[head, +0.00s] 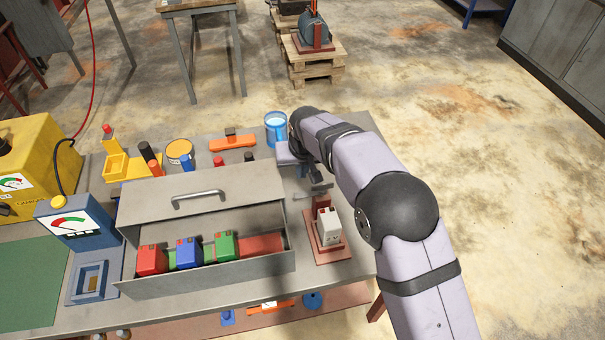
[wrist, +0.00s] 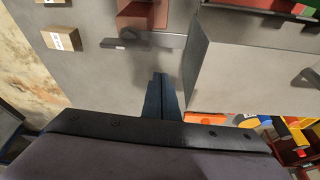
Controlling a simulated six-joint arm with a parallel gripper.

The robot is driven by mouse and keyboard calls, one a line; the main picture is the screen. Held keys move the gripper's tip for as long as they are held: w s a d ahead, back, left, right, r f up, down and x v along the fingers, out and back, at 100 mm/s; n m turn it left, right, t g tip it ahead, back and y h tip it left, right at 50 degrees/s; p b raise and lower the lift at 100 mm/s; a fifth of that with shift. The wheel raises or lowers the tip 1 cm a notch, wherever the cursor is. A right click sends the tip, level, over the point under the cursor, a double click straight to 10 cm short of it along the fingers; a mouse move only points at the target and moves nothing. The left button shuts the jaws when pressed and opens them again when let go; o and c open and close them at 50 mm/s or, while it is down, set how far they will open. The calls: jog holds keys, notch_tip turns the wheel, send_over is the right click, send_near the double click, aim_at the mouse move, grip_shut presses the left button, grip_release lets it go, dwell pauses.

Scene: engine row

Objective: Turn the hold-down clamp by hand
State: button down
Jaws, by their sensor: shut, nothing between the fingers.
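The hold-down clamp shows as a dark flat bar (head: 318,190) at the back of a red base plate (head: 334,254) that carries a pale grey block (head: 328,228). In the wrist view the clamp bar (wrist: 127,43) lies crosswise beside the red part (wrist: 142,15). My gripper (wrist: 160,76) is shut and empty, its fingers pointing toward the bar with a small gap in the picture. In the head view my wrist partly hides the gripper, just behind the clamp; contact cannot be judged there.
A grey metal box (head: 205,286) with a raised lid stands left of the clamp, holding red, blue and green blocks. It is close to my fingers in the wrist view (wrist: 225,75). A blue cup (head: 276,128) stands behind. A small cardboard box (wrist: 61,38) is near the bench edge.

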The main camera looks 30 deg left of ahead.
jog(key=b+v, duration=0.3)
jog(key=v, duration=0.6)
jog(key=shift+d, duration=0.2)
jog(key=shift+r, duration=0.1)
jog(key=w+d+f+m+h, duration=0.1)
jog(key=d+m, duration=0.1)
jog(key=d, duration=1.1)
jog(key=w+d+f+m+h, duration=0.1)
jog(key=d+f+m, duration=0.1)
jog(key=d, duration=1)
jog(key=s+d+f+m+g, duration=0.1)
jog(key=s+d+f+m, duration=0.1)
jog(key=s+d, duration=0.6)
jog(key=s+d+f+m+g, duration=0.2)
jog(key=s+d+f, duration=0.2)
jog(key=s+d, duration=0.5)
jog(key=d, duration=0.3)
jog(key=shift+s+d+f, duration=0.2)
jog(key=shift+s+d, duration=0.05)
jog(key=shift+d, duration=0.1)
